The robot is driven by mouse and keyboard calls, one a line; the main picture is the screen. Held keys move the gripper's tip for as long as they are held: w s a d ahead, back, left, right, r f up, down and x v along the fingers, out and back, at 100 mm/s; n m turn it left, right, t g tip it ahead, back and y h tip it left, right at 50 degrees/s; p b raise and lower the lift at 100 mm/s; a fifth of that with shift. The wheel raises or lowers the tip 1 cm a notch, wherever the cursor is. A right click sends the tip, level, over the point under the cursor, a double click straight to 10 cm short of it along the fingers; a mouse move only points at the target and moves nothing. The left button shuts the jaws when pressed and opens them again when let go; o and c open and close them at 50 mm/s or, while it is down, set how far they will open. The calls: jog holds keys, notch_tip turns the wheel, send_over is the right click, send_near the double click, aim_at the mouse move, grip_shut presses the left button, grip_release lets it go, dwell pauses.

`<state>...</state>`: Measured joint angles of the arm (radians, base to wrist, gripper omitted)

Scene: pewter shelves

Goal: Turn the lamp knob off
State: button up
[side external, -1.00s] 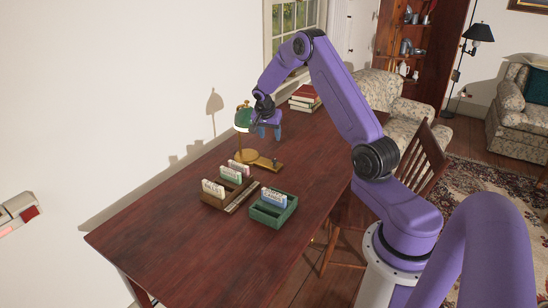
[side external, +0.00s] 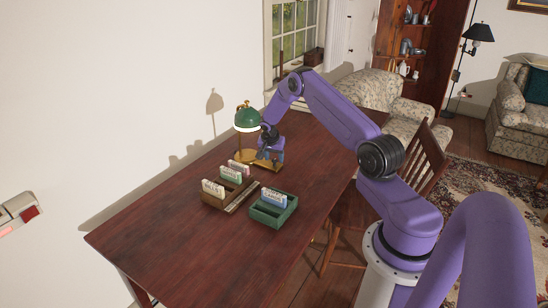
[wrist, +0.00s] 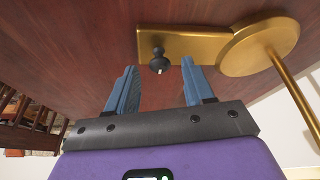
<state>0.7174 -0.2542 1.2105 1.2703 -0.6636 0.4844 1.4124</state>
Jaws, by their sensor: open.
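The desk lamp has a green shade (side external: 247,117), and the underside of the shade glows. Its brass base (side external: 247,158) rests on the dark wooden desk, and the wrist view shows the round base (wrist: 262,48) with a flat arm. A small black knob (wrist: 159,62) with a white mark sits at that arm's end. My gripper (side external: 270,157) is low over the base, fingers pointing down. In the wrist view its open blue fingers (wrist: 160,78) lie either side of the knob, with gaps on both sides. In the side view the knob is hidden by my gripper.
A brown card tray (side external: 228,192) and a green card tray (side external: 272,208) stand on the desk in front of the lamp. The brass lamp post (wrist: 292,85) rises beside my gripper. The desk's front (side external: 170,250) is clear. A wooden chair (side external: 425,165) stands at the right.

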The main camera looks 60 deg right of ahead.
jog(key=shift+d+f, duration=0.1)
jog(key=shift+f, duration=0.05)
grip_shut()
